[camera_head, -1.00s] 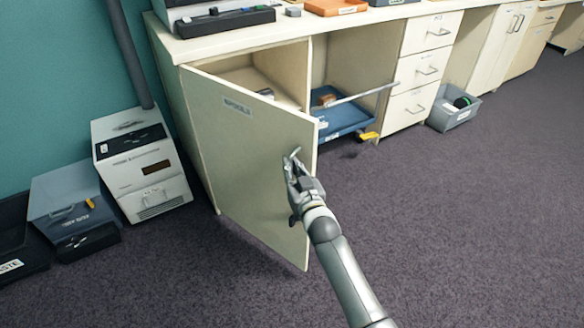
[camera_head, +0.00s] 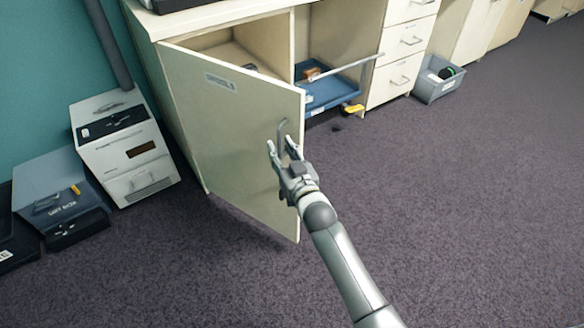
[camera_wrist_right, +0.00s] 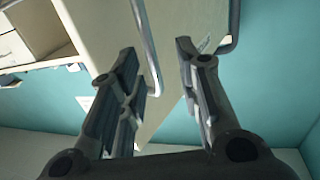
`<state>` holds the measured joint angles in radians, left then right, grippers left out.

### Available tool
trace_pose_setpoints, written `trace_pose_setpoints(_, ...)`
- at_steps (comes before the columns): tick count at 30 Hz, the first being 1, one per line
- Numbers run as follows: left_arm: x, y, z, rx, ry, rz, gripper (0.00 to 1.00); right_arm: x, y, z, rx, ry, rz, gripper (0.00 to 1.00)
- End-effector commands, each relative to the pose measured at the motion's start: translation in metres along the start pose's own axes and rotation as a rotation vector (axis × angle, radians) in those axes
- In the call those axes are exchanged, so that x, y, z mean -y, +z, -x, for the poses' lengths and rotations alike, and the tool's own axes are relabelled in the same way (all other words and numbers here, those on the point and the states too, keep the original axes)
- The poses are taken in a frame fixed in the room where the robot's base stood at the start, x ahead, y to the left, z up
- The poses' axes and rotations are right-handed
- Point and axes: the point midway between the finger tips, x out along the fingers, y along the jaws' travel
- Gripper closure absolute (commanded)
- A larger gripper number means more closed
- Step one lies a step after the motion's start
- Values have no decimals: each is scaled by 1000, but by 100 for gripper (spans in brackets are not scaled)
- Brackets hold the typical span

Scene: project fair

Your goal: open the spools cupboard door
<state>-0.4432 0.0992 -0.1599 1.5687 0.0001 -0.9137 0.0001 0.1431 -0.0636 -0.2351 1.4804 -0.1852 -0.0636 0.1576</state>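The spools cupboard door (camera_head: 235,145) stands well open, swung out from the bench front, with a label on its upper part. Its bar handle (camera_head: 283,132) is near the free edge; it also shows in the right wrist view (camera_wrist_right: 147,45). My right gripper (camera_head: 280,148) is at the handle, with its two fingers spread. In the right wrist view the gripper (camera_wrist_right: 158,68) is open, with the handle bar seen between the fingers and not clamped. The cupboard interior (camera_head: 230,55) shows over the door's top edge; its lower part is hidden. My left gripper is out of view.
A white machine (camera_head: 125,150) and a grey-blue box (camera_head: 60,200) stand on the floor left of the door. A blue tray (camera_head: 325,92) sits in the bay right of the cupboard. A grey bin (camera_head: 438,80) stands by the drawers (camera_head: 400,45). The carpet at right is clear.

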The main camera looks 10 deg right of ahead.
Motion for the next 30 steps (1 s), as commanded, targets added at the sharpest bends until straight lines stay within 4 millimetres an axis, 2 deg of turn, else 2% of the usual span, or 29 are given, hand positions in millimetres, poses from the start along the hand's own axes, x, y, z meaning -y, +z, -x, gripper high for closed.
trace_pose_setpoints(1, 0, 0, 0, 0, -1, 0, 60, 0, 2, 12, 3, 0, 1, 68)
trace_pose_setpoints(6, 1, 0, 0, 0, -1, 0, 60, 0, 2, 45, 2, 0, 1, 68)
trace_pose_setpoints(12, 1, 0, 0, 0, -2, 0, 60, 0, 1, 71, 1, 0, 1, 68)
trace_pose_setpoints(18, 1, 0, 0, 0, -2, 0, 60, 0, 0, 81, 0, 0, 1, 68)
trace_pose_setpoints(25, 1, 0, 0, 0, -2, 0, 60, 0, 0, 81, 1, 0, 1, 68)
trace_pose_setpoints(28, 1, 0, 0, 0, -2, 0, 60, -3, 2, 81, 7, 3, -4, 80)
trace_pose_setpoints(30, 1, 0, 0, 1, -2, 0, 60, -11, 11, 80, 33, 14, -29, 89)
